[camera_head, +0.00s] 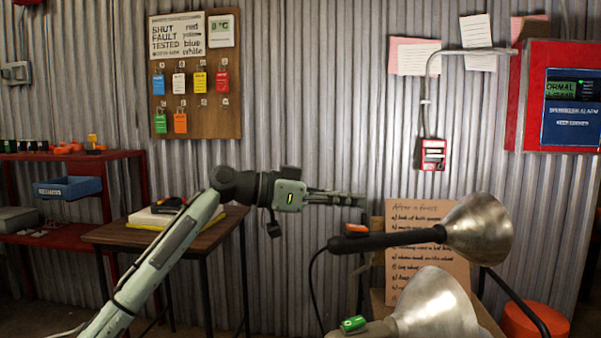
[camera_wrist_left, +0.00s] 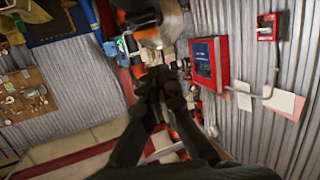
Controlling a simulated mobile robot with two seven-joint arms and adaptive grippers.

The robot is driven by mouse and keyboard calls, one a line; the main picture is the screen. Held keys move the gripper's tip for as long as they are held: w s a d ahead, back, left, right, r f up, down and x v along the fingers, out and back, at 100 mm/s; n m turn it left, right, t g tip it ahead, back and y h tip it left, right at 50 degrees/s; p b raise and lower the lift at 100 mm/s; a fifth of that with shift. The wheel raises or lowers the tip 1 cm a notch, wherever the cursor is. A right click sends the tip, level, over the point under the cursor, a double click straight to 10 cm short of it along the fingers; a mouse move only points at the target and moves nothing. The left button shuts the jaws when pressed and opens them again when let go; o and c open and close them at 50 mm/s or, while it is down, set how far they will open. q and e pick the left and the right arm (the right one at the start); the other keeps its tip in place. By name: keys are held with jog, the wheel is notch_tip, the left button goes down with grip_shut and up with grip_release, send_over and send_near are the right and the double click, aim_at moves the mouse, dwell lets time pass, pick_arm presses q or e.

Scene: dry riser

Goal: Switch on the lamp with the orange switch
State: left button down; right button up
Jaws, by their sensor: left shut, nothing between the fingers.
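The lamp with the orange switch (camera_head: 356,228) has a black handle (camera_head: 385,241) and a silver reflector (camera_head: 480,230) facing right in the head view. A second lamp (camera_head: 436,305) with a green switch (camera_head: 353,323) is below it. My left gripper (camera_head: 362,199) reaches in from the left, its fingers shut and empty. In the picture its tips are just above the orange switch, with a small gap; the depth between them is hard to tell. In the left wrist view the dark fingers (camera_wrist_left: 160,85) are together; the switch cannot be made out there. My right gripper is not in view.
A cardboard sign (camera_head: 425,268) with handwriting stands behind the lamps. A red alarm panel (camera_head: 572,95) and a small red call box (camera_head: 432,155) are on the corrugated wall. A brown table (camera_head: 200,228) is at the left. A black cable (camera_head: 317,285) hangs from the lamp handle.

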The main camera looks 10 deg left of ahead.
pick_arm(q)
jog(key=s+a+r, duration=0.3)
jog(key=a+r, duration=0.1)
jog(key=a, duration=0.4)
jog(key=shift+s+a, duration=0.15)
jog(key=shift+a, duration=0.1)
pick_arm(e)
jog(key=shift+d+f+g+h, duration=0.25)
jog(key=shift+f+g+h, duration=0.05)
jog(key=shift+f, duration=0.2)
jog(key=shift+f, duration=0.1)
